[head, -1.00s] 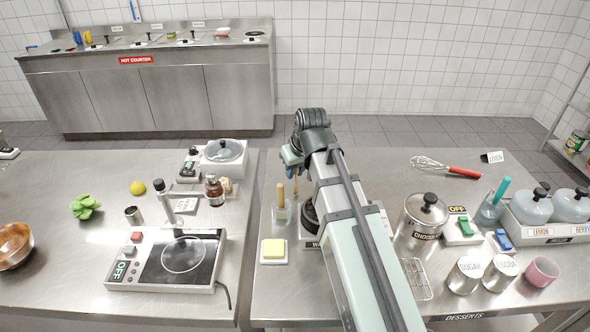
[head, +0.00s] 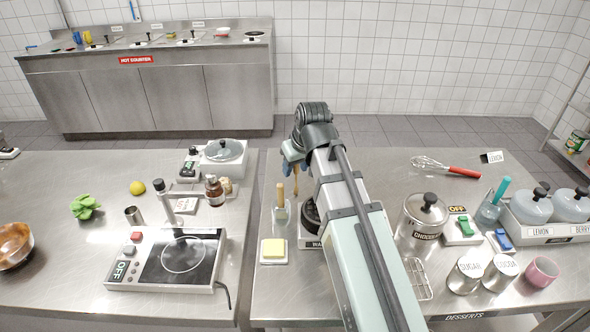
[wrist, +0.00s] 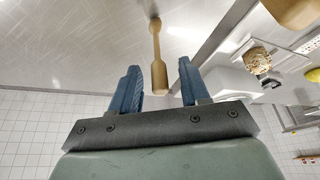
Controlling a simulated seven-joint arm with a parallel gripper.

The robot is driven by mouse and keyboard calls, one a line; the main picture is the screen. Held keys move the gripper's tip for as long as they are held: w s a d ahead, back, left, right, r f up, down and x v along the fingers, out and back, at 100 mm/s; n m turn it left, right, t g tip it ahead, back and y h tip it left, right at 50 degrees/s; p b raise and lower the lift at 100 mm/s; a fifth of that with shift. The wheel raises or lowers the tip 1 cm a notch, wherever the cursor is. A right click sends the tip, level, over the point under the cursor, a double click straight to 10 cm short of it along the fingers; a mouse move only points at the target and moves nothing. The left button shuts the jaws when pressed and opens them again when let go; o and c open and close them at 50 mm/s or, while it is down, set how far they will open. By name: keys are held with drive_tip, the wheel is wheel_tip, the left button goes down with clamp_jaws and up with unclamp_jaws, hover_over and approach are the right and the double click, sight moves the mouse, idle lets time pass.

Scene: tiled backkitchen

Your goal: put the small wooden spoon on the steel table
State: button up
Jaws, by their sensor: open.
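A small wooden spoon (wrist: 156,45) shows in the wrist view, its thick end pointing back toward the gap between my fingers. My gripper (wrist: 158,85) is open, with one blue finger on each side of that end and visible space beside it. In the head view my gripper (head: 292,155) is over the left part of the right-hand steel table (head: 385,185). A thin piece of the wooden spoon (head: 296,180) shows just below the fingers. What supports its lower end is hidden.
Left of the spoon stands a clear container (head: 281,211) with a wooden handle in it. A yellow block (head: 273,249) lies in front. My arm partly hides a dark round item (head: 311,218). A whisk (head: 445,167) lies at the back right. Bare steel lies between.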

drive_tip(key=v, duration=1)
